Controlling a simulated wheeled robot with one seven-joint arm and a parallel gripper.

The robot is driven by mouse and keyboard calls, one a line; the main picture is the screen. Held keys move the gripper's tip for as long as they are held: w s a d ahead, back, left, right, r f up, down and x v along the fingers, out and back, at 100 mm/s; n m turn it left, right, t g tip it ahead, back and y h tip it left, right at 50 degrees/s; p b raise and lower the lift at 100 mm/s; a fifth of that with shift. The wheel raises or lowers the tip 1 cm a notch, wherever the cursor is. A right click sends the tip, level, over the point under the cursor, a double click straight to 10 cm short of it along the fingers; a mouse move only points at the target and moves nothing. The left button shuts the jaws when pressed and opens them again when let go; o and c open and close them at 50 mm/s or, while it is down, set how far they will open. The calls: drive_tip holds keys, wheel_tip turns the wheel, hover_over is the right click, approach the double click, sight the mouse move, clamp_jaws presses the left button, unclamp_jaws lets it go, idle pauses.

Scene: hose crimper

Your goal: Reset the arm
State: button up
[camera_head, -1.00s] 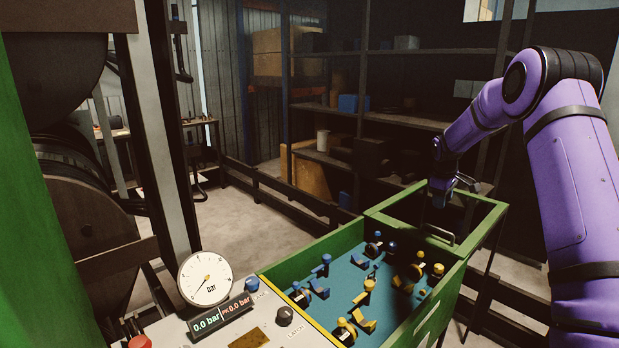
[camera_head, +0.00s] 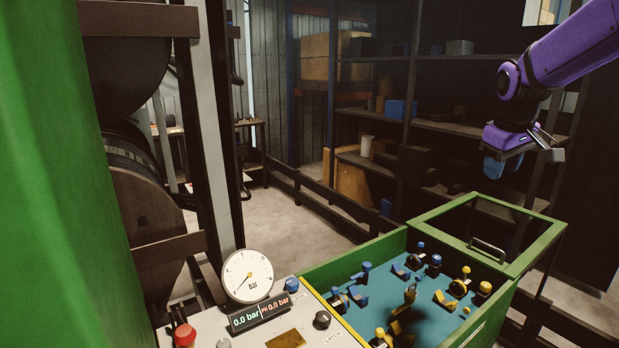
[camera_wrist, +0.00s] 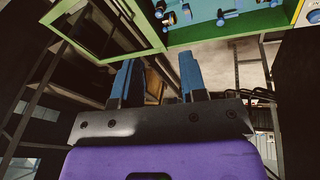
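My purple arm reaches in from the upper right of the head view, with my gripper (camera_head: 503,165) hanging above the far right part of the green bin. In the wrist view, my gripper (camera_wrist: 160,82) shows two blue fingers standing apart with nothing between them. The gripper is clear of the bin and touches nothing that I can see.
The green bin (camera_head: 340,262) holds several blue and yellow fittings on a teal floor. A control panel (camera_head: 340,338) with a gauge (camera_head: 248,276), a display (camera_head: 262,313) and a red button (camera_head: 185,335) stands left of it. Dark shelving (camera_head: 440,128) is behind.

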drive_tip(key=s+a+m+t+y, duration=0.1)
drive_tip(key=s+a, duration=0.3)
drive_tip(key=s, duration=1)
drive_tip(key=s+a+m+t, duration=0.1)
drive_tip(key=s+a, duration=0.4)
drive_tip(key=s, duration=1)
drive_tip(key=shift+a+f+m+y, duration=0.2)
drive_tip(key=shift+m+y, duration=0.2)
drive_tip(key=shift+m, duration=0.4)
